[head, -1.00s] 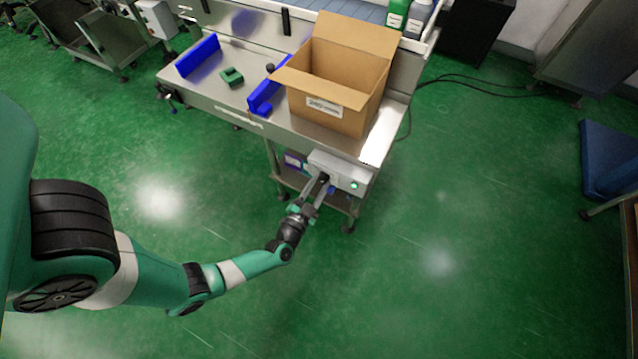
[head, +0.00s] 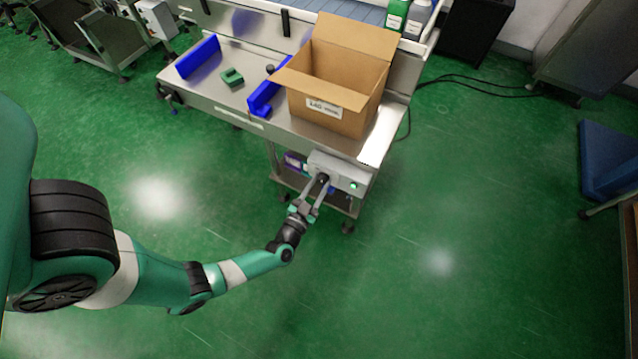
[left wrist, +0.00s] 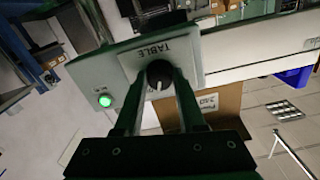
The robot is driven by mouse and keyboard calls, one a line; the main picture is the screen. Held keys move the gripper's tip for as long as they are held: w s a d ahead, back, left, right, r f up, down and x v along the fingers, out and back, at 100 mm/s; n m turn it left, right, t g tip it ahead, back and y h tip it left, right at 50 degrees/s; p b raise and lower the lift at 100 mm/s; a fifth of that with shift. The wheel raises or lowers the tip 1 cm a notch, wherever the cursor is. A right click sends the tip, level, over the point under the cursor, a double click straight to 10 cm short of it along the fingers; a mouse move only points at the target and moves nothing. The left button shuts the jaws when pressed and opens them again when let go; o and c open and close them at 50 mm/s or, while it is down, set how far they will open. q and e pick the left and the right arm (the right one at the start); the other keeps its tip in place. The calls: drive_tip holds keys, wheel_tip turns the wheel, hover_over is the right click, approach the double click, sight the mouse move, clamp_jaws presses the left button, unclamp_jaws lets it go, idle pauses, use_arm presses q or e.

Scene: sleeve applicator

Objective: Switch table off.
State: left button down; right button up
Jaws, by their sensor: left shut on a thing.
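A grey switch box (head: 341,170) is mounted on the front of the steel table (head: 225,104). In the left wrist view the box (left wrist: 122,72) carries the label TABLE, a black rotary knob (left wrist: 159,76) with a white pointer line, and a lit green lamp (left wrist: 105,100). The lamp also glows in the head view (head: 353,185). My left gripper (head: 318,186) is at the box, shut on the knob, with one finger on each side of it in the left wrist view (left wrist: 160,82). My right gripper is not in view.
An open cardboard box (head: 335,85) stands on the table above the switch box. Blue blocks (head: 199,56) and a green part (head: 232,77) lie to its left. Green floor in front of the table is clear.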

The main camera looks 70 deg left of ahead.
use_arm(q)
drive_tip(key=n, duration=0.6)
drive_tip(key=shift+n, duration=0.3)
drive_tip(key=n+b, duration=0.1)
drive_tip(key=n, duration=0.2)
drive_tip(key=shift+n, duration=1.9)
drive_tip(key=c, duration=0.5)
unclamp_jaws()
drive_tip(key=shift+d, duration=0.15)
